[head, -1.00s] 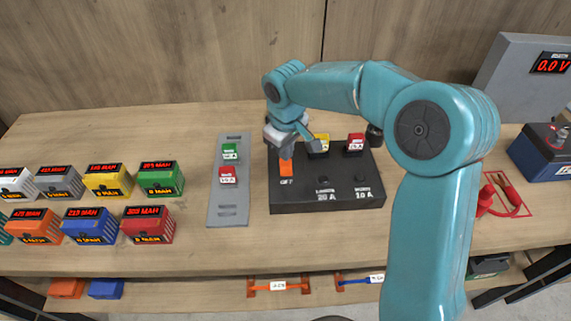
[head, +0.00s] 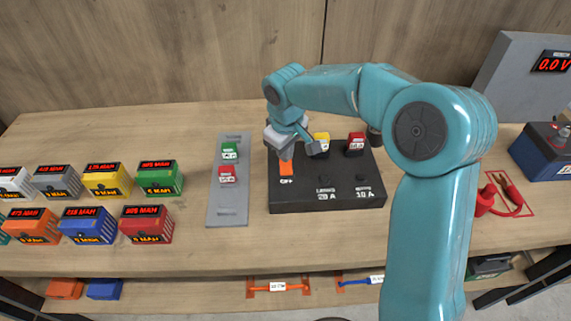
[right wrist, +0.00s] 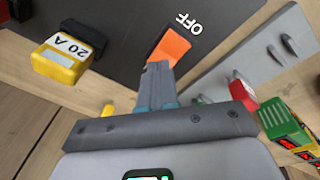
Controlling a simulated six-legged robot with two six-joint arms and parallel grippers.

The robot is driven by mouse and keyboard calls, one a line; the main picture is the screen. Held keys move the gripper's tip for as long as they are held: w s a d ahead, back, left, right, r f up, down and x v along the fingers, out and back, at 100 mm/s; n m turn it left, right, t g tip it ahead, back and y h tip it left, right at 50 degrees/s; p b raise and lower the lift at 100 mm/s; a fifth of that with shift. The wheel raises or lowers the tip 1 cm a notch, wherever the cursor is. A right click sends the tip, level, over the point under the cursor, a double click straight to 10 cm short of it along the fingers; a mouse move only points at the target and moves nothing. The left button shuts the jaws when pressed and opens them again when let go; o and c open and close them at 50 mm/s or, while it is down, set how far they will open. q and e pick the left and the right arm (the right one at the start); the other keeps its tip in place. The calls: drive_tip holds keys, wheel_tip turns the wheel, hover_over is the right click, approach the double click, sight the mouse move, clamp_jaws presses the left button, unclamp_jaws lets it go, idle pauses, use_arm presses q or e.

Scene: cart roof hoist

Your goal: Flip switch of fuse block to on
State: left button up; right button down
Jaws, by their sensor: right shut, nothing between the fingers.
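The black fuse block (head: 300,205) stands on the bench in the middle of the head view. Its orange switch (head: 286,170) is at the block's left end, with the word OFF beside it. My right gripper (head: 285,153) is shut and empty, pointing down at the far end of the switch. In the right wrist view the shut fingertips (right wrist: 158,68) are at the edge of the orange switch (right wrist: 172,45); I cannot tell whether they touch. The gripper hides part of the switch in the head view. My left gripper is not in view.
A yellow fuse (head: 321,140) and a red fuse (head: 355,142) sit on the block. A grey strip (head: 227,212) with green and red fuses lies left of it. Several coloured batteries (head: 88,228) stand further left. The front bench strip is clear.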

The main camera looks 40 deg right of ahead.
sight(286, 166)
drive_tip(key=shift+f+b, duration=0.3)
drive_tip(key=shift+f, duration=0.25)
idle(0.4)
drive_tip(key=shift+r+p, duration=0.75)
drive_tip(key=shift+r, duration=0.15)
drive_tip(key=shift+s+a+r+p, duration=0.1)
drive_tip(key=shift+s+r+p, duration=0.15)
drive_tip(key=shift+r+p, duration=0.45)
wheel_tip(286, 166, up, 3)
drive_tip(key=shift+s+a+r+p, duration=0.1)
drive_tip(key=shift+p, duration=0.8)
drive_tip(key=shift+s+a+r, duration=0.1)
drive_tip(key=shift+s+r, duration=0.05)
drive_tip(key=shift+r, duration=0.2)
